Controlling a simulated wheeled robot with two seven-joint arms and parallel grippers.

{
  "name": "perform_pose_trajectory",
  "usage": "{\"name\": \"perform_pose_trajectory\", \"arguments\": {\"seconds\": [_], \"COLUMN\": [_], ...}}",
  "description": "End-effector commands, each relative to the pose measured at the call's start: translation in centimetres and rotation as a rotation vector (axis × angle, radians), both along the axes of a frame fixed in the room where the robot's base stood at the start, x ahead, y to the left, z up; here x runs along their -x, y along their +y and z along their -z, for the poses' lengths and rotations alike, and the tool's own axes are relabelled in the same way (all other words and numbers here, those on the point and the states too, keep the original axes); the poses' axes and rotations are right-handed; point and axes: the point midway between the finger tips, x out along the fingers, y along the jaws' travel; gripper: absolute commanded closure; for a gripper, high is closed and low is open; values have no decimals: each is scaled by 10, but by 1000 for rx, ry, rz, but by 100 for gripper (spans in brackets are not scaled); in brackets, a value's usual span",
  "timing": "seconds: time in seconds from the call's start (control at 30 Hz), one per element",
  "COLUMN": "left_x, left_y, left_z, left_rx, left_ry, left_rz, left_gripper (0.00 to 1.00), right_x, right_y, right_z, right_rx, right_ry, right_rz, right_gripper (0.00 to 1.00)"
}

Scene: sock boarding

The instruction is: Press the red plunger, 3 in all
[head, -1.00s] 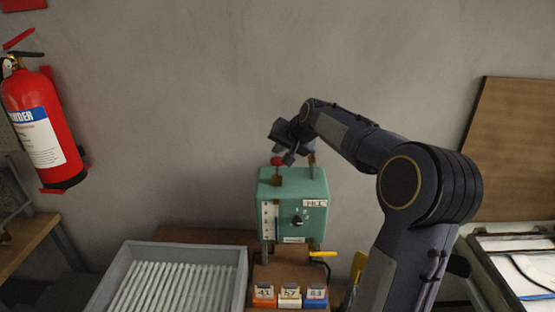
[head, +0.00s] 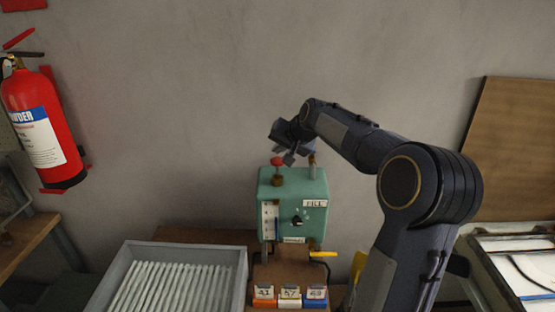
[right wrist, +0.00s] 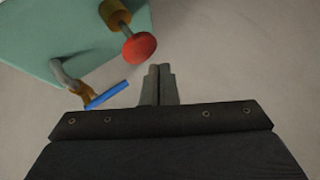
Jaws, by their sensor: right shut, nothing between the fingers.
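The red plunger (head: 277,161) stands upright in a brass collar on top of the teal box (head: 318,188). Its round red cap also shows in the right wrist view (right wrist: 139,48), with the brass collar behind it. My right gripper (head: 289,158) is shut and empty. In the head view its fingertips are close to the right of the red cap. In the right wrist view the fingertips (right wrist: 159,70) lie just right of and below the cap, with a small gap in the picture. My left gripper is in no view.
A lever with a blue tip (right wrist: 108,95) sticks out from the teal box. A yellow handle (head: 323,254) is at its lower right. A grey tray (head: 243,270) with white rods and several numbered blocks (head: 290,300) stand in front.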

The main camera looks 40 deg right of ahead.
Motion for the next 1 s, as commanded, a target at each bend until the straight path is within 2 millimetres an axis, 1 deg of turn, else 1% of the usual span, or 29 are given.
{"name": "perform_pose_trajectory", "arguments": {"seconds": [0.17, 0.43, 1.0], "left_x": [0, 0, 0], "left_y": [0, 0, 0], "left_z": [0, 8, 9], "left_rx": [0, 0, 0], "left_ry": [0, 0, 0], "left_rz": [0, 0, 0], "left_gripper": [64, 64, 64], "right_x": [0, 0, 0], "right_y": [0, 0, 0], "right_z": [0, 9, 11], "right_rx": [0, 0, 0], "right_ry": [0, 0, 0], "right_rz": [0, 0, 0], "right_gripper": [100, 100, 100]}}
